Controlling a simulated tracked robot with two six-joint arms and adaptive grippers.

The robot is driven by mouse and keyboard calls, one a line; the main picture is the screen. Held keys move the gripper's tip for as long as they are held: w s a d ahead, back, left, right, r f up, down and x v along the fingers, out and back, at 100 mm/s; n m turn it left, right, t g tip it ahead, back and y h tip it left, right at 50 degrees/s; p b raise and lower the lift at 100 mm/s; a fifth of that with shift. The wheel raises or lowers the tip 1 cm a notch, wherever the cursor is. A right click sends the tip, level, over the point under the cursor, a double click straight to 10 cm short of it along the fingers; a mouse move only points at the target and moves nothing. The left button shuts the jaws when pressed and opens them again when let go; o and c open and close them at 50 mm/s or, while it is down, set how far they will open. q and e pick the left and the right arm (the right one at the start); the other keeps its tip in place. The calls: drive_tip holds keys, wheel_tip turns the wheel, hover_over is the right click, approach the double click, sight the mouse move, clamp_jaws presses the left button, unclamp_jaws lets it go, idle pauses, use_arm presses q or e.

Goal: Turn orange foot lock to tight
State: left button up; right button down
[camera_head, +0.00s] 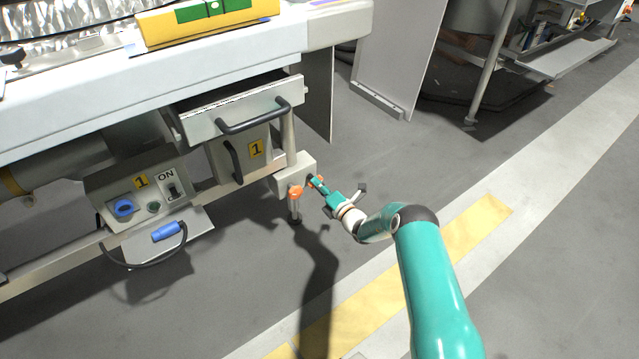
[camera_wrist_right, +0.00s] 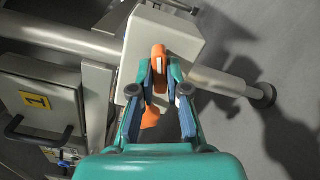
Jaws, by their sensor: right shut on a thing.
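The orange foot lock (camera_head: 317,181) sits on the side of a pale block at the foot of the bench leg. In the right wrist view the orange foot lock (camera_wrist_right: 159,58) stands upright between my fingers, with a white mark on it. My right gripper (camera_head: 319,185) is shut on it, and its fingers (camera_wrist_right: 160,82) lie on both sides of the orange part in the wrist view. My left gripper is not in view.
A drawer with a dark handle (camera_head: 255,117) is above the foot. A control box with a blue knob (camera_head: 123,208) and an ON switch is left, with a blue plug (camera_head: 166,231) below. Grey floor right of the foot is clear.

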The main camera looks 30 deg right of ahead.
drive_tip(key=shift+f, duration=0.15)
drive_tip(key=m, duration=0.3)
drive_tip(key=shift+m, duration=0.3)
drive_tip(key=c, duration=1.6)
unclamp_jaws()
drive_tip(key=shift+m, duration=0.3)
drive_tip(key=o, duration=0.6)
drive_tip(key=shift+c, duration=0.2)
drive_tip(key=s+p, duration=0.5)
drive_tip(key=s, duration=0.2)
drive_tip(key=shift+d, duration=0.25)
